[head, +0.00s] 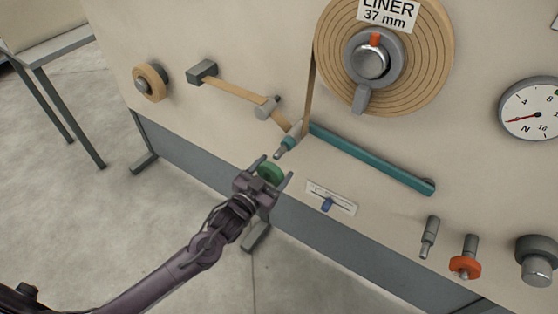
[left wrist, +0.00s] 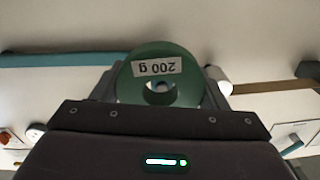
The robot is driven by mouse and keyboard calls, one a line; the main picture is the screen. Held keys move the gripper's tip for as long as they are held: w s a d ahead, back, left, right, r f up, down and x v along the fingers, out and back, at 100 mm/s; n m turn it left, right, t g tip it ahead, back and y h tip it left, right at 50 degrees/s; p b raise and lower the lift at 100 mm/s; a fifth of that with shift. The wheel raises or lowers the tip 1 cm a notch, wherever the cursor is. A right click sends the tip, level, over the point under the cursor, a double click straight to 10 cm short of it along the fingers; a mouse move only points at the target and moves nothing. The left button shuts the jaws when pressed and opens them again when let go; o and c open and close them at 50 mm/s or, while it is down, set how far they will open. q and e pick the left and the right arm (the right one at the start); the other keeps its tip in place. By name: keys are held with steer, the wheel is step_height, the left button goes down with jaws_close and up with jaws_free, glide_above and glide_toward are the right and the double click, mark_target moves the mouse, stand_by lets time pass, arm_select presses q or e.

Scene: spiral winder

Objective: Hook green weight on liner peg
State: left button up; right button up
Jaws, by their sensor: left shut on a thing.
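My left gripper (head: 273,170) is shut on the green weight (head: 270,173), a round disc with a centre hole. In the left wrist view the green weight (left wrist: 190,75) sits between the two fingers, its "200 g" label upside down. In the head view the weight is just below the tip of a grey peg with a teal collar (head: 287,145), near the left end of the teal lever (head: 370,160). They look apart; depth is hard to judge. No peg is labelled as the liner peg. My right gripper is not in view.
A tan roll marked LINER 37 mm (head: 430,60) is above on the panel. A small scale plate with a blue pointer (head: 328,204) is right of the gripper. At lower right are a bare grey peg (head: 430,237), a peg with an orange weight (head: 465,266) and a knob (head: 537,260).

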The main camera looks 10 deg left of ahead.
arm_select(q)
steer(key=r+p+v, duration=0.1)
steer(key=p+v, duration=0.4)
steer(key=v, duration=0.6)
steer(key=shift+p, duration=0.3)
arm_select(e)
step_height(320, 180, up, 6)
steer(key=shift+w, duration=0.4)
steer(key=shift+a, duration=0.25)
